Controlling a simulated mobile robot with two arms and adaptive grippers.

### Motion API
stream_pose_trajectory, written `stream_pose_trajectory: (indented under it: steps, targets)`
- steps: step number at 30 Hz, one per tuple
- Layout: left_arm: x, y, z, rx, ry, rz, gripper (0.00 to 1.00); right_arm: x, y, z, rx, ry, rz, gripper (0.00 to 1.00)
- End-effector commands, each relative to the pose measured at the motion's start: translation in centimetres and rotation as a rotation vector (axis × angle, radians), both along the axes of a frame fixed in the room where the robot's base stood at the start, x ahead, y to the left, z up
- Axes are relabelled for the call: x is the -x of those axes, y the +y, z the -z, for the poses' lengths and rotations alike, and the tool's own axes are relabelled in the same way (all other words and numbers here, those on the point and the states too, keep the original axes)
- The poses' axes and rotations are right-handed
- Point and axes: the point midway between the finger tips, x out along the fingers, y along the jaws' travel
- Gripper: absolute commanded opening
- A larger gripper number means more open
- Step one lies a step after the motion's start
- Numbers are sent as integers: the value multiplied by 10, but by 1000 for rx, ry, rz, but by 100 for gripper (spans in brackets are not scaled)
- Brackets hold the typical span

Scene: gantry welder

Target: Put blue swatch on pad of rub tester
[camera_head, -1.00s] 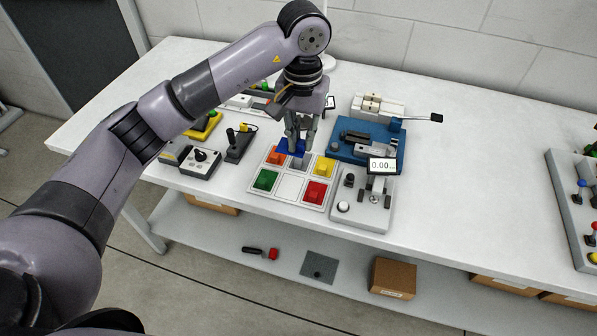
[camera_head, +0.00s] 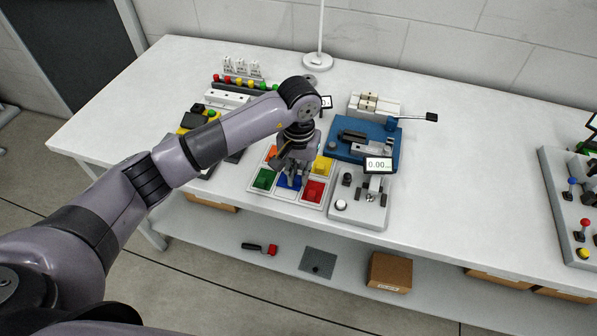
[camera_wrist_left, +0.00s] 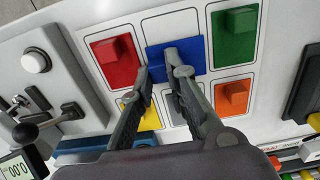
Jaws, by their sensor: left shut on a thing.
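The blue swatch (camera_head: 289,182) is at the front middle cell of the white swatch tray (camera_head: 259,190), between the green and red swatches. It also shows in the wrist view (camera_wrist_left: 157,62). My left gripper (camera_head: 290,181) points down over the tray and is shut on the blue swatch (camera_wrist_left: 172,68). I cannot tell whether the swatch touches the tray. A blue-based machine with a black-ended lever (camera_head: 342,151) stands behind the tray to the right; it may be the rub tester, but its pad cannot be made out. My right gripper is not in view.
The tray also holds green (camera_head: 264,179), red (camera_head: 314,191), yellow (camera_head: 322,166), orange (camera_wrist_left: 231,95) and grey (camera_wrist_left: 185,108) swatches. A grey device with a 0.00 display (camera_head: 378,164) stands right of the tray. The table further right is mostly clear.

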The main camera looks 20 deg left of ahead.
Motion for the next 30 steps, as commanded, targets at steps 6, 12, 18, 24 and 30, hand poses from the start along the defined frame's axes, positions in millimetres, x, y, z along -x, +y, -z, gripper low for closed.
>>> stream_pose_trajectory:
  steps: [6, 12, 18, 24, 30]
  targets:
    - [0, 0, 3, 0, 1, 0, 16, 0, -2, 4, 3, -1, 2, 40]
    - [0, 0, 2, 0, 1, 0, 29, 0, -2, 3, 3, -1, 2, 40]
    - [0, 0, 2, 0, 1, 0, 34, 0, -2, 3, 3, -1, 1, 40]
    - [0, 0, 1, 0, 1, 0, 34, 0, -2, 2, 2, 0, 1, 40]
    - [-2, 0, -20, 0, -6, 2, 34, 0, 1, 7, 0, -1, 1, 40]
